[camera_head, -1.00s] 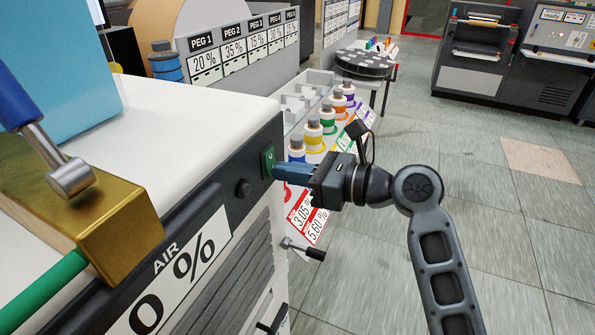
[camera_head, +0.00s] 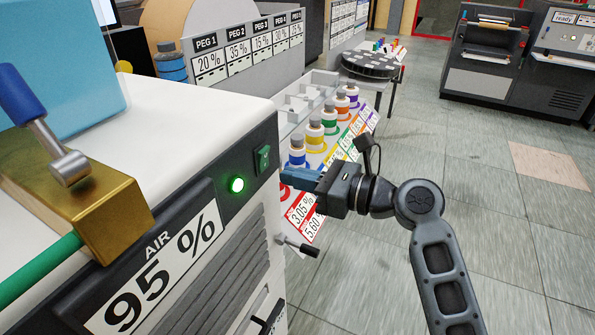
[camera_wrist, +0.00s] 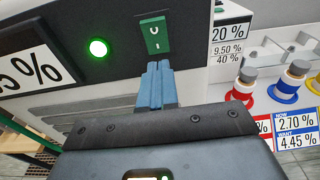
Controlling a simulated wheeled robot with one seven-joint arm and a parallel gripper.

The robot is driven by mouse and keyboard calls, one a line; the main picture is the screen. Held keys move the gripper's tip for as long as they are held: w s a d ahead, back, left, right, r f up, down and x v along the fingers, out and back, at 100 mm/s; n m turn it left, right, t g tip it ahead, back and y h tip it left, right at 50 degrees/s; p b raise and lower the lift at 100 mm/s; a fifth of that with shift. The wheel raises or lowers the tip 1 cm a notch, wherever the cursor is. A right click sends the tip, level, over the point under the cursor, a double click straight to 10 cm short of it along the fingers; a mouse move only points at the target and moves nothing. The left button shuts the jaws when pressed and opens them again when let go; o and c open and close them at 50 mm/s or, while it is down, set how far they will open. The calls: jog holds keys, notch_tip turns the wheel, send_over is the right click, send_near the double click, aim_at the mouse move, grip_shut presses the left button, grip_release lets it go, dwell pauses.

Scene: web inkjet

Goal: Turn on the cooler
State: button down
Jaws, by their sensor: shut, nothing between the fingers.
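The cooler (camera_head: 215,262) is the white cabinet with a dark front panel at the left of the head view. On its panel are a green rocker switch (camera_head: 263,159), a lit green lamp (camera_head: 236,185) and an AIR display (camera_head: 160,275) reading 95 %. My gripper (camera_head: 284,176) is shut and empty, its blue fingers just right of and below the switch, apart from it. In the wrist view the switch (camera_wrist: 154,35) stands just beyond the fingertips (camera_wrist: 158,66), and the lamp (camera_wrist: 98,48) glows to its left.
A gold block (camera_head: 100,205) with a blue-handled lever and green hose sits on the cabinet's left. Several capped bottles (camera_head: 315,132) line a rack behind my gripper. A small crank (camera_head: 300,246) sticks out below. Floor at right is clear.

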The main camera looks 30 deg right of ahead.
jog(key=f+b+v, duration=0.1)
jog(key=f+v, duration=0.1)
jog(key=v, duration=0.8)
jog(key=shift+s+d+f+b, duration=0.25)
jog(key=shift+d+b, duration=0.05)
jog(key=s+a+f+n+h, duration=0.1)
jog(key=s+f+n+h, duration=0.75)
jog(key=s+f, duration=0.6)
jog(key=s+a+r+n, duration=0.1)
jog(key=s+r+n, duration=0.2)
jog(key=s+n, duration=0.3)
jog(key=s+a+r+n+h, duration=0.1)
jog(key=s+a+r+n, duration=0.1)
jog(key=s+n, duration=0.4)
jog(key=s+a+r+n+t, duration=0.1)
jog(key=s+r+n, duration=0.3)
jog(key=s+n, duration=0.2)
jog(key=shift+s+a+r+n, duration=0.3)
jog(key=shift+s+r+n, duration=0.05)
jog(key=shift+n, duration=0.8)
